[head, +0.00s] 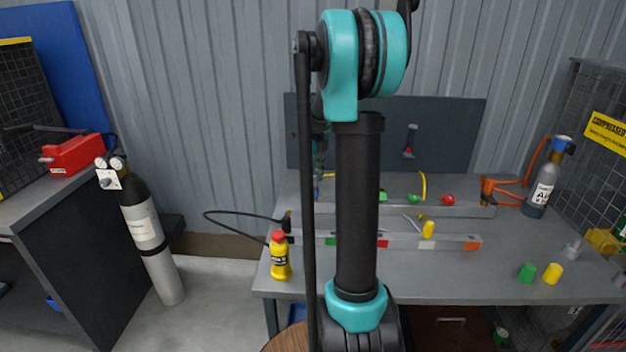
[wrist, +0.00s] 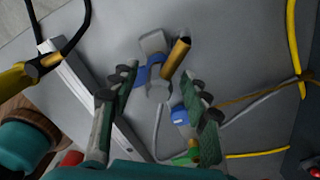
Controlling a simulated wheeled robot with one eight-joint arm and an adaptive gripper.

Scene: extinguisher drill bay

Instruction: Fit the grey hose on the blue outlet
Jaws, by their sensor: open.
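My gripper (wrist: 158,77) is open in the wrist view, its two dark green padded fingers spread. Between and just beyond the fingertips is a grey fitting (wrist: 156,88) with a blue band (wrist: 148,76) and a brass-coloured cylinder (wrist: 176,57) sticking out at a slant. I cannot tell whether a finger touches it. A thin grey hose (wrist: 238,106) bends across the grey surface, running behind the right finger. A separate blue piece (wrist: 180,115) shows beside the right finger; I cannot tell which blue part is the outlet. In the head view my arm hides most of this spot.
A pale bar (wrist: 88,100) and a yellow hose (wrist: 293,40) flank the fingers. A green part (wrist: 185,160) is near the palm.

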